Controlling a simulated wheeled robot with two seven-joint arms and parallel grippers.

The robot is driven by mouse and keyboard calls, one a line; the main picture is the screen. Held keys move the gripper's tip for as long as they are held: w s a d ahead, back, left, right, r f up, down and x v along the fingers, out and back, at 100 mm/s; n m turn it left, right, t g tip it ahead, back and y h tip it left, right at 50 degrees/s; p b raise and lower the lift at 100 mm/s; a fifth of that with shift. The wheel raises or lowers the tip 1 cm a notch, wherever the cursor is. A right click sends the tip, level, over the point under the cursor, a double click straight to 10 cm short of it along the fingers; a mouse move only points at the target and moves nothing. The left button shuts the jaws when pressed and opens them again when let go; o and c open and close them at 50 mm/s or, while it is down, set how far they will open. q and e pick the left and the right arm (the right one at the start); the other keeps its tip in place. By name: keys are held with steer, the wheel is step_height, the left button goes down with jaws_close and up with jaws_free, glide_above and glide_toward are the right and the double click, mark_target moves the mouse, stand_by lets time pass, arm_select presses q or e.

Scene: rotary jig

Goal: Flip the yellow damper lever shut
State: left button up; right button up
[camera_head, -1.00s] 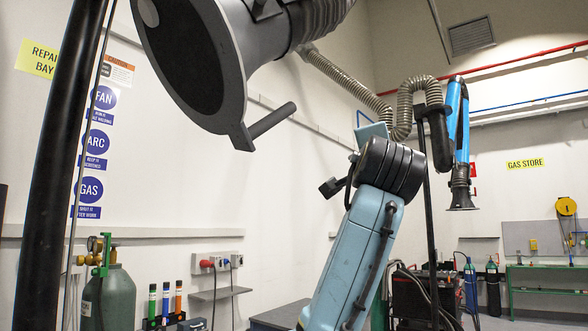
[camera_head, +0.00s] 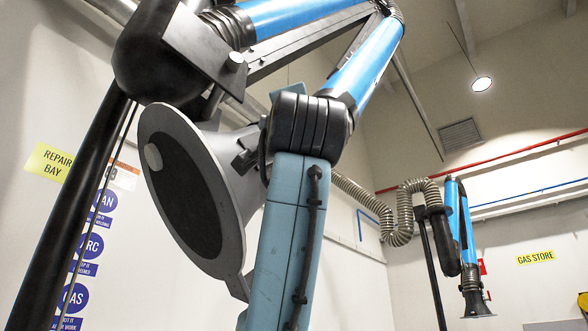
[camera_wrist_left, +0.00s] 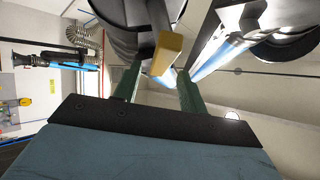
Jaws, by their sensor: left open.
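The yellow lever (camera_wrist_left: 167,53) shows in the left wrist view, hanging on a dark bar under the grey duct. Its block end lies in line with the gap between the green fingers of my left gripper (camera_wrist_left: 160,70). The fingers are apart, one on each side of the lever in the picture. I cannot tell how deep the lever sits between them or whether they touch it. In the head view the fume hood (camera_head: 165,190) hangs at left centre. My left arm stands in front of its right side, and the lever and my fingers are hidden there. My right gripper is not in view.
The extraction arm's blue tubes (camera_head: 300,15) run above the hood. A dark post (camera_head: 65,215) stands at the left. Another blue extraction arm (camera_head: 462,225) hangs at the far right.

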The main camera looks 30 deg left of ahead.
arm_select(q)
steer(key=shift+p+x, duration=0.9)
steer(key=shift+x, duration=1.35)
steer(key=shift+f, duration=0.1)
jaws_close()
